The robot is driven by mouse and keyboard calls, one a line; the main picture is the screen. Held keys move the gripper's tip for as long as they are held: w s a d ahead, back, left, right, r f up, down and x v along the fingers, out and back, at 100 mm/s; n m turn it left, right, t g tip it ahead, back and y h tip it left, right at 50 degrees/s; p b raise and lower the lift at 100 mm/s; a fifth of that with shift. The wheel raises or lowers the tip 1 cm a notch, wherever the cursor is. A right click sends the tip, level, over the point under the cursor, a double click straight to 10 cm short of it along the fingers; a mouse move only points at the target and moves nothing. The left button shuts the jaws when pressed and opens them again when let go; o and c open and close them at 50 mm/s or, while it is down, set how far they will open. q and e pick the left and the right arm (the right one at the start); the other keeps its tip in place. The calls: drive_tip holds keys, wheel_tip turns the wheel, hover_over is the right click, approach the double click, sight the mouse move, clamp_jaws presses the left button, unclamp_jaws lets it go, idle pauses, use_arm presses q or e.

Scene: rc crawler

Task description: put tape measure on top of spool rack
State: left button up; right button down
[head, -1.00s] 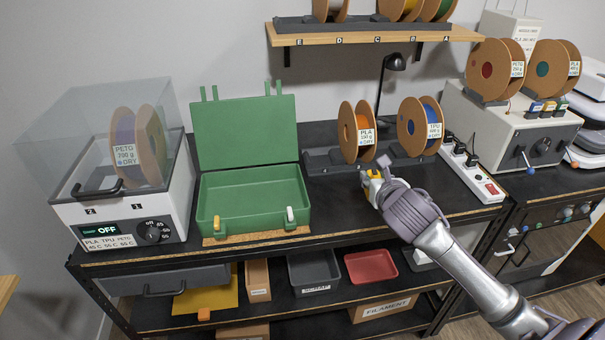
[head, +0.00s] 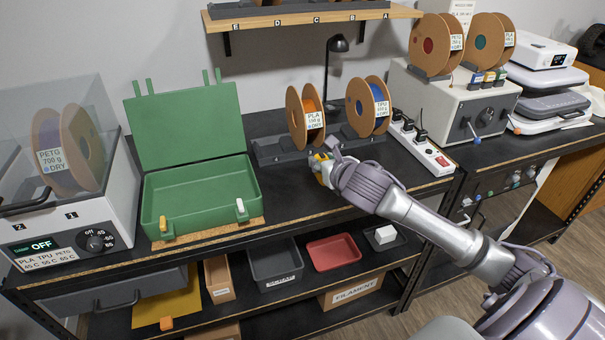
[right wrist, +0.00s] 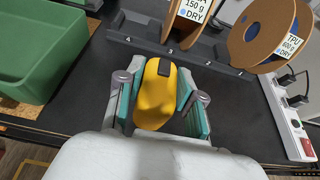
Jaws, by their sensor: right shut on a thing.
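My right gripper (head: 322,168) is shut on a yellow tape measure (head: 318,172) with a dark patch. In the right wrist view the tape measure (right wrist: 157,97) sits between the two teal-padded fingers (right wrist: 160,88), just above the black bench top. The dark spool rack (head: 280,152) stands on the bench right behind it. It carries a PLA spool (head: 293,115) and a TPU spool (head: 357,105). In the right wrist view the rack's numbered front (right wrist: 135,43) lies just beyond the tape measure. My left gripper is not in view.
An open green case (head: 200,200) stands left of the rack, with a clear-lidded dryer (head: 120,200) farther left. A power strip (head: 425,150) lies to the right. A black lamp (head: 328,70) rises behind the rack. A wooden shelf (head: 300,20) hangs above.

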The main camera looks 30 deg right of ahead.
drive_tip(key=w+f, duration=0.1)
drive_tip(key=w+a+f, duration=0.1)
drive_tip(key=w, duration=0.1)
drive_tip(key=w+a+f, duration=0.1)
drive_tip(key=shift+w+a, duration=0.1)
drive_tip(key=shift+w, duration=0.2)
drive_tip(key=shift+f+p, duration=0.4)
drive_tip(key=shift+f, duration=1.55)
drive_tip(key=shift+f, duration=0.1)
drive_tip(key=c, duration=0.7)
unclamp_jaws()
drive_tip(key=shift+s, duration=0.1)
drive_tip(key=b+v, duration=0.1)
drive_tip(key=v, duration=1.1)
